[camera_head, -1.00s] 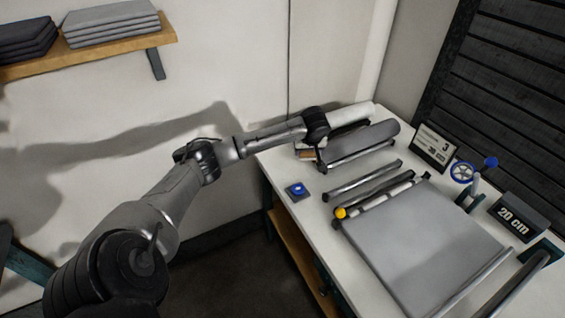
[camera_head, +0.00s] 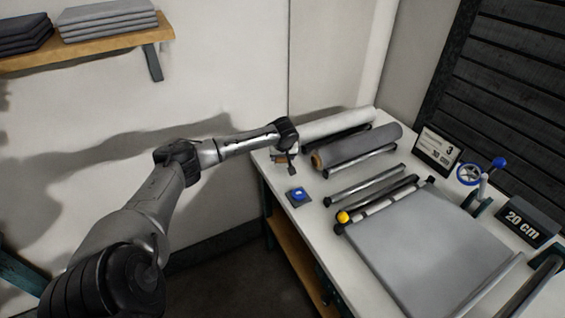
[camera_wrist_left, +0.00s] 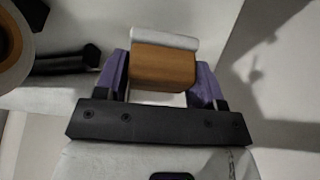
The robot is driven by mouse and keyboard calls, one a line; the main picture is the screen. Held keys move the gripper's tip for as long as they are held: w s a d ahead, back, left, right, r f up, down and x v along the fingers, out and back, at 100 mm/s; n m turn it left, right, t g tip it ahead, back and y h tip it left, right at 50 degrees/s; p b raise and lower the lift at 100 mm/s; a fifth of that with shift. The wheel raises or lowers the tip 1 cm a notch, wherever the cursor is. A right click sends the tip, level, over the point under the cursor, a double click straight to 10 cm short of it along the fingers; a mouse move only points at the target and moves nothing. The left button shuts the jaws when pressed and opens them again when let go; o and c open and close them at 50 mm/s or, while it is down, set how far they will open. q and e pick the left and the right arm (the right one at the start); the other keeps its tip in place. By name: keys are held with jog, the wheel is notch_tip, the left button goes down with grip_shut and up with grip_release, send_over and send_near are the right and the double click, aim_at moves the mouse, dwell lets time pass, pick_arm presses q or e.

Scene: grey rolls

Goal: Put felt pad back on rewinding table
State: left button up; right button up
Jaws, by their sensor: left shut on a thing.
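My left gripper (camera_head: 286,164) is at the back left corner of the white table, left of the grey roll's end. In the left wrist view its purple fingers (camera_wrist_left: 162,85) are shut on a wooden block with a pale layer along its far edge, which seems to be the felt pad (camera_wrist_left: 164,66). In the head view the pad (camera_head: 279,158) shows only as a small brown patch, partly hidden by the gripper. The rewinding table (camera_head: 312,223) carries rolls, bars and a grey sheet. My right gripper is not in view.
A grey roll (camera_head: 360,146) with a brown core and a white roll (camera_head: 335,124) lie at the back. A blue button (camera_head: 298,194) sits near the left edge. Metal bars (camera_head: 365,183), a grey sheet (camera_head: 430,245), a handwheel (camera_head: 468,174) and a "20 cm" sign (camera_head: 524,222) stand further right.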

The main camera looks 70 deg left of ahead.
aim_at(282, 161)
pick_arm(q)
notch_tip(282, 161, down, 3)
jog(key=shift+r+b, duration=0.1)
jog(key=shift+b, duration=0.3)
jog(key=o, duration=0.9)
jog(key=shift+p+v, duration=1.85)
jog(key=shift+v, duration=4.2)
